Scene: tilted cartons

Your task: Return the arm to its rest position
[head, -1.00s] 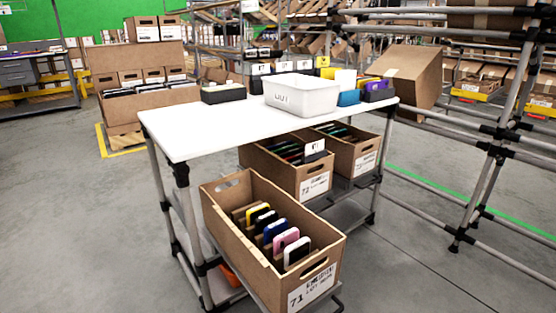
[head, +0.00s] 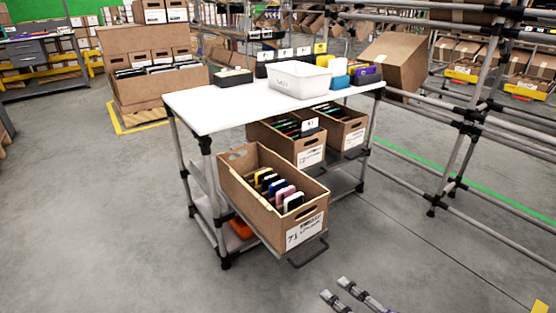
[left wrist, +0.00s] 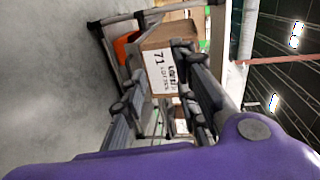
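My left gripper (head: 334,288) shows at the bottom edge of the head view, its two fingertips apart and nothing between them. It is in front of the cart, clear of the carton labelled 71 (head: 307,232). In the left wrist view the gripper's fingers (left wrist: 155,86) are spread, with the carton labelled 71 (left wrist: 158,66) beyond them. Most of my left arm is out of the head view.
The white-topped cart (head: 215,114) holds a white bin (head: 299,83) above and tilted cartons below. Carton 71 sits on a tilted shelf with several coloured phone-like items. A pipe rack (head: 480,110) stands at right. Grey floor at front left is clear.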

